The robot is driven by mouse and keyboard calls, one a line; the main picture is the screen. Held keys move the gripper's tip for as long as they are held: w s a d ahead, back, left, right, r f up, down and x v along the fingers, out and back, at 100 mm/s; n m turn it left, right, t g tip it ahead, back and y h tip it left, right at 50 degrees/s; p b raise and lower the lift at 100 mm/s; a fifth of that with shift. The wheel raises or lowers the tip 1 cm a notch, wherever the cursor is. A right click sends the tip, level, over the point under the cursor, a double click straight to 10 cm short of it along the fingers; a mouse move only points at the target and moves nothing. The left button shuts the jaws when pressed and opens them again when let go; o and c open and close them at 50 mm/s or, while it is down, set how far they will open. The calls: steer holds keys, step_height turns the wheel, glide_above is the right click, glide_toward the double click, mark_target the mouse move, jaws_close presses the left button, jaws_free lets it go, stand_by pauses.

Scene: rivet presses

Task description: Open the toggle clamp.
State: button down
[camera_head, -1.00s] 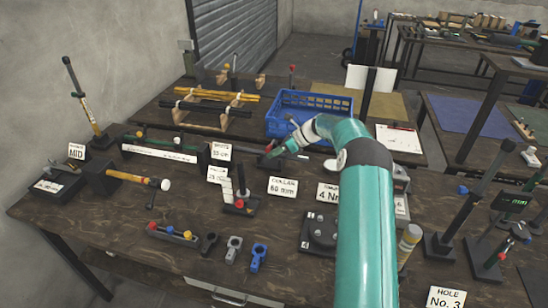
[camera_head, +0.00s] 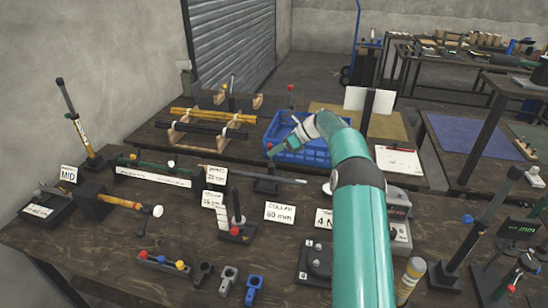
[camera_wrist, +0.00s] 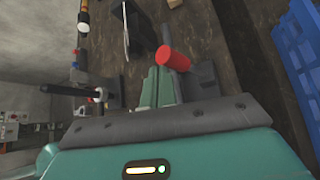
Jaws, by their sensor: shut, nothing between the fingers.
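The toggle clamp shows as a dark base (camera_head: 266,184) behind the 60 mm collar card, with a grey bar reaching right. A small red end (camera_head: 269,147), probably its handle grip, shows above the base at my gripper (camera_head: 276,153). In the wrist view, a red cylindrical grip (camera_wrist: 176,59) lies just beyond and right of my teal fingertips (camera_wrist: 157,72). The fingers are together and hold nothing. They are beside or touching the grip; I cannot tell which. The clamp's linkage is too small to make out.
A blue crate (camera_head: 310,152) stands behind my gripper, and shows at the right in the wrist view (camera_wrist: 300,55).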

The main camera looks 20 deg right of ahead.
steer(key=shift+w+d+r, duration=0.6)
steer(key=shift+w, duration=0.25)
steer(key=shift+f, duration=0.1)
steer(key=s+a+r, duration=0.2)
steer(key=s+r, duration=1.1)
steer(key=shift+s+a, duration=0.3)
steer(key=shift+a, duration=0.1)
stand_by(0.4)
